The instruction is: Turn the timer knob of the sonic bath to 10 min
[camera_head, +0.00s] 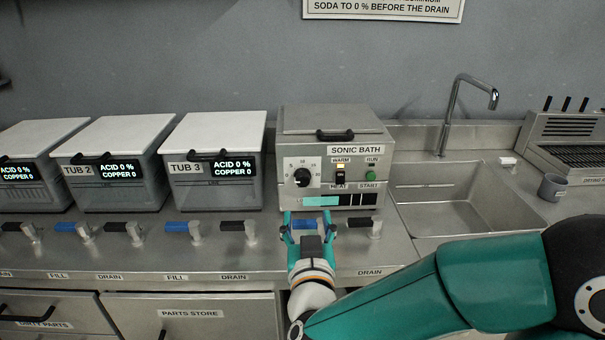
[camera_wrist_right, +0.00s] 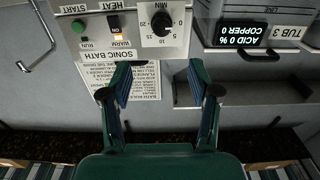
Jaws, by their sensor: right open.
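The sonic bath (camera_head: 325,120) is a grey metal box with a lid and a front panel, standing on the steel counter. Its timer knob (camera_head: 302,177) is black and round, on a white dial marked in minutes at the panel's left. The knob (camera_wrist_right: 161,23) also shows in the right wrist view, upside down near the top edge. I cannot tell its exact setting. My right gripper (camera_head: 308,222) is open and empty, in front of the bath's lower front, below the knob and apart from it. In the wrist view its fingers (camera_wrist_right: 158,75) spread below the dial. My left gripper is out of view.
Tub 3 (camera_head: 216,130) and other lidded tubs stand left of the bath. Tap handles (camera_head: 241,226) line the counter front. A sink (camera_head: 440,205) with a tall faucet (camera_head: 465,90) lies right. The heat switch (camera_head: 340,177) and green start button (camera_head: 369,175) sit right of the knob.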

